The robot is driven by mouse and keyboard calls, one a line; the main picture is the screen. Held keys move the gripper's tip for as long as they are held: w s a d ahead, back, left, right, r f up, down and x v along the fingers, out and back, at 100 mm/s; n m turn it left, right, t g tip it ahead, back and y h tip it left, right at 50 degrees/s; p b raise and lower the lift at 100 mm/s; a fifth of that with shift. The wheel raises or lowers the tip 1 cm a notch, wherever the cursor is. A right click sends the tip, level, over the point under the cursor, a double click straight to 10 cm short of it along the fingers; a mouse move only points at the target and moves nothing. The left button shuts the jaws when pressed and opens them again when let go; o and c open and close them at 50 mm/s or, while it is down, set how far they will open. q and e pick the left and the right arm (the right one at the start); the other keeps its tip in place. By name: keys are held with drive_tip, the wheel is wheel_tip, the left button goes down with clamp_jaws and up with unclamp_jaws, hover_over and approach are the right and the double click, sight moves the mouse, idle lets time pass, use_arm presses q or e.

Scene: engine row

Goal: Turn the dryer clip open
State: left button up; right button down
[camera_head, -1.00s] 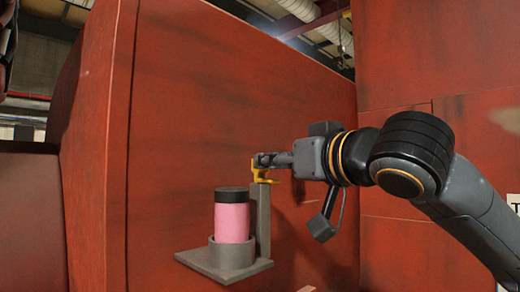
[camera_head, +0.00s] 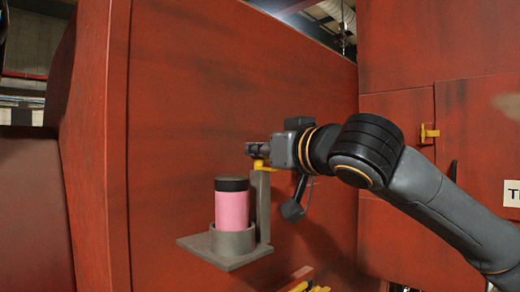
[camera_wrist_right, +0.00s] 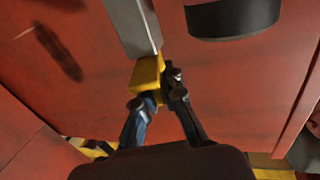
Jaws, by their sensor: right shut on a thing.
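The yellow dryer clip (camera_head: 260,165) sits at the top of a grey upright post (camera_head: 263,205). Beside the post, a pink dryer cylinder (camera_head: 232,210) with a black cap stands upright in a grey ring on a bracket plate. My right gripper (camera_head: 256,151) is at the post top, shut on the clip and hiding part of it. In the right wrist view the yellow clip (camera_wrist_right: 149,76) is between the two fingers (camera_wrist_right: 157,98), against the end of the grey post (camera_wrist_right: 134,28). My left gripper is not in view.
A red wall (camera_head: 180,130) stands close behind the bracket. Another red panel on the right carries a small yellow latch (camera_head: 428,133). Yellow parts (camera_head: 312,288) show low in front. The space left of the cylinder is clear.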

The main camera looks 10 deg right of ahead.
drive_tip(key=n+g+y+p, duration=0.1)
drive_tip(key=n+y+p, duration=0.1)
drive_tip(key=y, duration=0.1)
drive_tip(key=shift+r+g+p, duration=0.1)
drive_tip(key=shift+g+p, duration=0.2)
drive_tip(key=shift+p, duration=0.1)
drive_tip(key=shift+n+y, duration=0.5)
drive_tip(key=shift+y, duration=0.1)
drive_tip(key=shift+g, duration=0.3)
drive_tip(key=c, duration=1.5)
unclamp_jaws()
drive_tip(key=shift+o, duration=0.2)
drive_tip(key=shift+s+d, duration=0.1)
drive_tip(key=v, duration=1.2)
